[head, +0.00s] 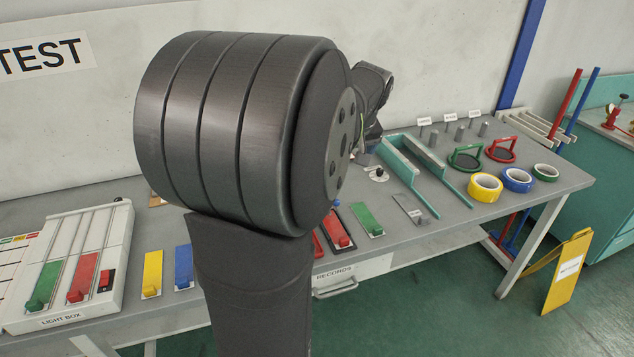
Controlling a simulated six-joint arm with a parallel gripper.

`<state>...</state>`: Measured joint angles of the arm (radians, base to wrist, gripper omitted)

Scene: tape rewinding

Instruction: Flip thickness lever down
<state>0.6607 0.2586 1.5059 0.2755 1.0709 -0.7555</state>
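No lever carries a readable thickness label, so I cannot tell for sure which one it is. A small dark knob on a pale plate (379,174) stands on the bench just beyond my arm. Flat coloured levers line the front edge: yellow (152,272), blue (184,266), red (337,230), green (366,218) and grey (408,208). My large dark arm joint fills the middle of the view and hides part of the bench. The far end of my arm shows behind it, above the bench near the knob. My gripper's fingers cannot be made out.
A light box (68,318) with green and red sliders stands at left. Teal rails (400,162) lie right of my arm. Yellow (485,188), blue (517,180) and green (545,172) tape rolls sit at right. A records drawer (352,275) is below. Grey bench shows between rails and rolls.

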